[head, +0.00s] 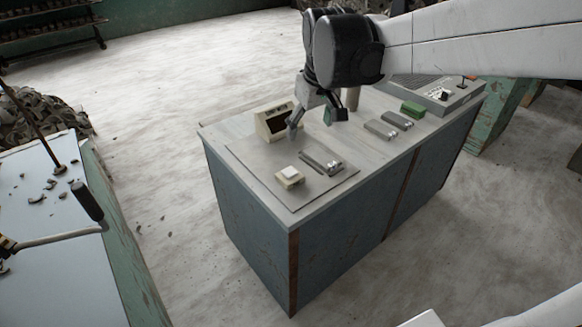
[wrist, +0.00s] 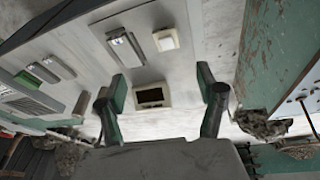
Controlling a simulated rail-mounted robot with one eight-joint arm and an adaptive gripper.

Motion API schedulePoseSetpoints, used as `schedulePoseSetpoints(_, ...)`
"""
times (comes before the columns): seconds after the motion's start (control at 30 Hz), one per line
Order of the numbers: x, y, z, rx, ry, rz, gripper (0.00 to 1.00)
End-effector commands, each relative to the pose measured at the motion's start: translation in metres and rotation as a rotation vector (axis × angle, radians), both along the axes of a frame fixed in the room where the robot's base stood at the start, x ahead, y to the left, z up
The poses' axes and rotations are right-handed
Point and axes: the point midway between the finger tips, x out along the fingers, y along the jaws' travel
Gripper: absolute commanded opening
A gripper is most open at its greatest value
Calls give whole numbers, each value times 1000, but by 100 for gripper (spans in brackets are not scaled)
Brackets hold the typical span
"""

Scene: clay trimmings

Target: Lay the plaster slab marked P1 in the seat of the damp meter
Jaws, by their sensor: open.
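The damp meter (head: 272,123) is a cream box with a dark screen at the table's back left corner. It also shows between my fingers in the wrist view (wrist: 152,105). A small cream block with a white square top (head: 290,177) sits on the grey mat; it also shows in the wrist view (wrist: 166,40). Beside it lies a long grey piece with a bright end (head: 321,162). Two similar grey pieces (head: 380,129) (head: 397,119) lie further right. No P1 mark is readable, so I cannot tell which piece is the slab. My gripper (head: 312,119) is open and empty above the table.
The grey mat (head: 262,160) covers the table's left part. A green block (head: 413,109) and a grey console (head: 432,92) stand at the right end. A separate bench with dark scraps (head: 40,220) stands at the left, across a gap of floor.

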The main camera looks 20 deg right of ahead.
Motion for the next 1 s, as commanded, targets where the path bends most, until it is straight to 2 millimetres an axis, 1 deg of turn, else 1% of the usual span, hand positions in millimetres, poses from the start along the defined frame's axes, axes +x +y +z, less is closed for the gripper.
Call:
schedulePoseSetpoints(0.03,-16,8,2,3,-20,-6,69)
schedulePoseSetpoints(0.27,-72,35,4,25,-117,-43,69)
schedulePoseSetpoints(0.4,-105,49,-3,43,-175,-64,69)
schedulePoseSetpoints(0.6,-147,64,-18,76,-251,-91,69)
schedulePoseSetpoints(0.7,-161,69,-26,90,-280,-101,69)
schedulePoseSetpoints(0.8,-169,72,-31,100,-299,-107,69)
schedulePoseSetpoints(1.0,-174,74,-34,107,-312,-113,69)
